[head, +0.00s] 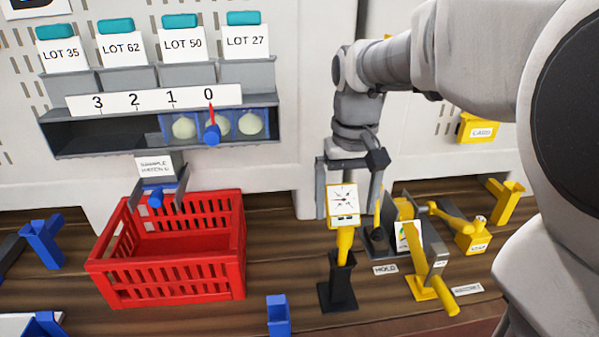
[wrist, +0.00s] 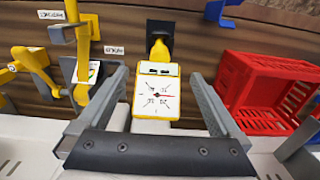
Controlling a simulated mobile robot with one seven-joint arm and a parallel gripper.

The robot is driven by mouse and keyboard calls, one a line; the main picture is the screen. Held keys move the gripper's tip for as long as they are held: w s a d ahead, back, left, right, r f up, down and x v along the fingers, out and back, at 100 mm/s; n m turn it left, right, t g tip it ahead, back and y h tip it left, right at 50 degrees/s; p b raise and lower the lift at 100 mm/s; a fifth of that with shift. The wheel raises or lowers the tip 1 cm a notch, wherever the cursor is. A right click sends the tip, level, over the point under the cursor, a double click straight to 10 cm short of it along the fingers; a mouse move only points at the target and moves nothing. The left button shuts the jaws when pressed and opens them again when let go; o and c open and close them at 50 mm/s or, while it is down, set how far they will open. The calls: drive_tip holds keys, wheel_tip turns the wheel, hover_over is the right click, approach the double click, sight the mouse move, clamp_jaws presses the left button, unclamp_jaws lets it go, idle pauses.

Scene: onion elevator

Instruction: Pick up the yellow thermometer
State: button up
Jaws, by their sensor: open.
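The yellow thermometer (head: 343,218) has a square white dial face and a yellow handle. It stands upright with its handle in a black holder (head: 338,283) on the wooden surface. In the wrist view the thermometer (wrist: 157,97) shows its dial between the two fingers, with the holder (wrist: 160,30) beyond it. My gripper (head: 348,203) is open, pointing down over the thermometer, one finger on each side of the dial. In the wrist view my gripper (wrist: 160,76) shows a gap on both sides of the dial. I cannot tell how deep the dial sits between the fingers.
A yellow-handled fixture (head: 430,265) stands close to the right of the thermometer. A red crate (head: 170,275) stands to the left. A blue bracket (head: 278,315) is in front. A white machine wall with a shelf (head: 90,138) rises behind.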

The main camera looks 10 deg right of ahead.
sight(345, 220)
drive_tip(key=shift+f, duration=2.9)
drive_tip(key=shift+d+r, duration=0.1)
clamp_jaws()
